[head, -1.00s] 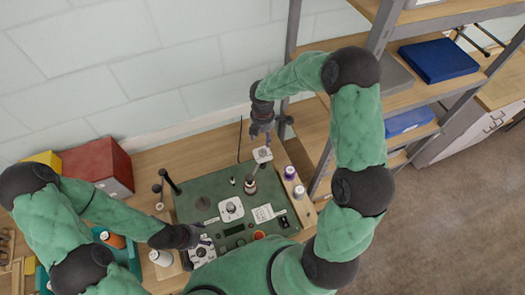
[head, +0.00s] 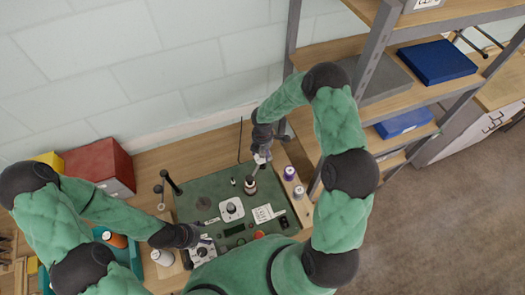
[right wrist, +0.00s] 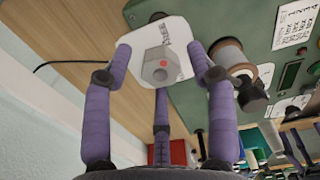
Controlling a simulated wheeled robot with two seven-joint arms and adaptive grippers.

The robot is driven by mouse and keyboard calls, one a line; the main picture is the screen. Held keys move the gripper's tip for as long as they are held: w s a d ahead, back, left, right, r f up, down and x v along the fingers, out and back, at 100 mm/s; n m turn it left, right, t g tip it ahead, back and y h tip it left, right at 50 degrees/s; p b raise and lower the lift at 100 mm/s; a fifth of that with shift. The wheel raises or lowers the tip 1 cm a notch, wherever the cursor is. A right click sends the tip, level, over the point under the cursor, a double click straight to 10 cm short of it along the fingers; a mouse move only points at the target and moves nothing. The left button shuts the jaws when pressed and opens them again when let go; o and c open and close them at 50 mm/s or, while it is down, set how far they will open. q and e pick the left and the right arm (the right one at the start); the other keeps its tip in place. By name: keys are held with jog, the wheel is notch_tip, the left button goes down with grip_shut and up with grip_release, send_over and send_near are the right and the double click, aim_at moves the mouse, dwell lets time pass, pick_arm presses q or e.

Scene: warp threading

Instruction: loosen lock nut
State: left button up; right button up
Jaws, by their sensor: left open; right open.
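In the head view my right gripper (head: 263,155) covers most of the plate at the board's back right corner. My left gripper (head: 197,238) is open by a white dial unit (head: 203,252) at the board's front left; its fingertips are hard to make out.
The green board (head: 205,182) carries a spool (head: 250,186), a dial (head: 231,208) and a white label (head: 263,213). A black post (head: 172,182) stands at its left. A red box (head: 98,165) is at the back left. Metal shelving (head: 365,80) rises close on the right.

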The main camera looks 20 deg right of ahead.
jog(key=c, duration=1.1)
jog(key=shift+c, duration=0.2)
jog(key=shift+n, duration=0.6)
jog(key=o, duration=1.1)
jog(key=shift+o, duration=0.2)
